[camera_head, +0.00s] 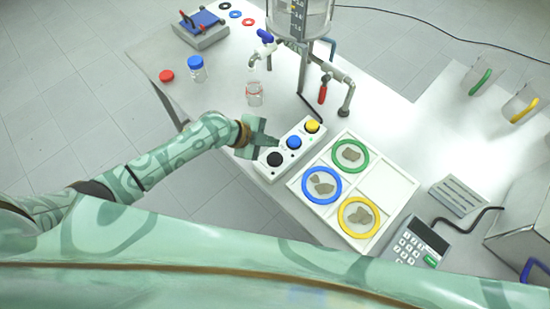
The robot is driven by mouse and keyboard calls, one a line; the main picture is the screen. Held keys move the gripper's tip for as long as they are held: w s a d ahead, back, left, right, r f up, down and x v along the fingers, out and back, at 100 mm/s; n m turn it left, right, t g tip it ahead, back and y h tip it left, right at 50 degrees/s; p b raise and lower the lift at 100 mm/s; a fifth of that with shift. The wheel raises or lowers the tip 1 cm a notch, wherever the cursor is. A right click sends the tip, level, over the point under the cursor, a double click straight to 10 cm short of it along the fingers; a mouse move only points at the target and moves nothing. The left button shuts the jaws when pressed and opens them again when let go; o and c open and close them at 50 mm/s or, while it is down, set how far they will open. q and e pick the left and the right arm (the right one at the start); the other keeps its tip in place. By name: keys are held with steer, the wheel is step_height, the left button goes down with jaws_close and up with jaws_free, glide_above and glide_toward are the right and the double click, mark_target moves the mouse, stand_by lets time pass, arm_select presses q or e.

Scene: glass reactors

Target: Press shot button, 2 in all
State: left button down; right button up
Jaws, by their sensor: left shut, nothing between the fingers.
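Small labels on the box are too small to read. My left gripper (273,142) is shut and empty, its tip just left of the blue button and above the black one. I cannot tell whether it touches the box. My right gripper is not in view.
A glass reactor (300,18) with a tap (262,50) stands behind, above a small jar (254,94). A white tray (389,187) with green, blue and yellow rings lies to the right. A blue-capped jar (197,70) stands left.

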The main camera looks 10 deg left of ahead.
mark_target(271, 158)
arm_select(q)
step_height(271, 158, down, 4)
steer(key=b, duration=0.3)
steer(key=shift+f, duration=0.25)
steer(key=shift+f+b, duration=0.35)
steer(key=shift+b, duration=0.05)
stand_by(1.3)
steer(key=shift+f+b, duration=0.35)
steer(key=shift+b, duration=0.1)
steer(key=shift+f+b, duration=0.45)
steer(key=shift+b, duration=0.05)
stand_by(0.5)
steer(key=shift+r, duration=0.15)
steer(key=shift+r+p, duration=0.65)
steer(key=shift+r, duration=0.1)
